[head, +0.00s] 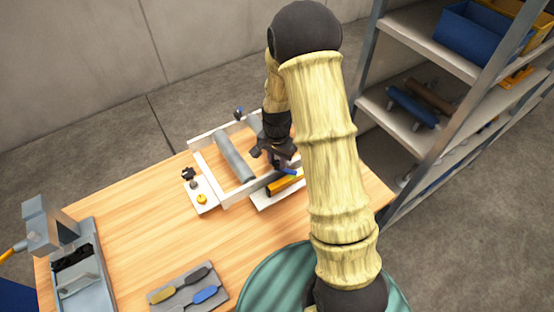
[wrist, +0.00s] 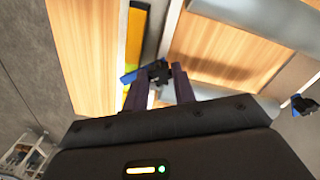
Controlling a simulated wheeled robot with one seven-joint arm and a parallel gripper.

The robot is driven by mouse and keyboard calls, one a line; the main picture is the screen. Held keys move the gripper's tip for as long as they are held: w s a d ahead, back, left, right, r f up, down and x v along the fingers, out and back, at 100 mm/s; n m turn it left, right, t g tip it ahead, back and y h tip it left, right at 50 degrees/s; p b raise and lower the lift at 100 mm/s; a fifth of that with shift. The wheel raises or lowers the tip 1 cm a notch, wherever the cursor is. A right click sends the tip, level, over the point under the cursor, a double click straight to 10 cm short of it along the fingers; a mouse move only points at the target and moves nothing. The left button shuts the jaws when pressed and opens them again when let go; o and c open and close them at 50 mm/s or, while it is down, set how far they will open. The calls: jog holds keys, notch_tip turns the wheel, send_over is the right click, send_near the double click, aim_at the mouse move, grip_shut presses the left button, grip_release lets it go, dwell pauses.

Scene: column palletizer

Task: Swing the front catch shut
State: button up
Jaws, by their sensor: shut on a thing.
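The front catch (head: 290,171) is a small blue lever on the near side of a white frame, partly hidden by my gripper and arm in the head view. In the wrist view its blue handle (wrist: 130,76) juts out left of a black block between my fingertips. My gripper (wrist: 160,76) is shut on the catch; it also shows in the head view (head: 273,163), low over the frame's near side. Whether the catch is fully closed cannot be told.
The white frame (head: 205,166) holds grey rollers (head: 234,157). A second blue-handled catch (head: 239,113) stands at its far side. A yellow bar (head: 285,184) lies close to my gripper. A tray of coloured tags (head: 188,290) lies in front; shelves (head: 400,122) stand right.

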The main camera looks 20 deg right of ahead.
aim_at(277, 163)
jog(key=n+b, duration=0.1)
jog(key=n, duration=0.4)
jog(key=shift+w, duration=0.1)
jog(key=n+b, duration=0.1)
jog(key=n, duration=0.3)
jog(key=shift+n, duration=0.4)
jog(key=shift+r, duration=0.1)
jog(key=o, duration=1)
notch_tip(277, 163, up, 17)
jog(key=b, duration=0.3)
jog(key=shift+r, duration=0.15)
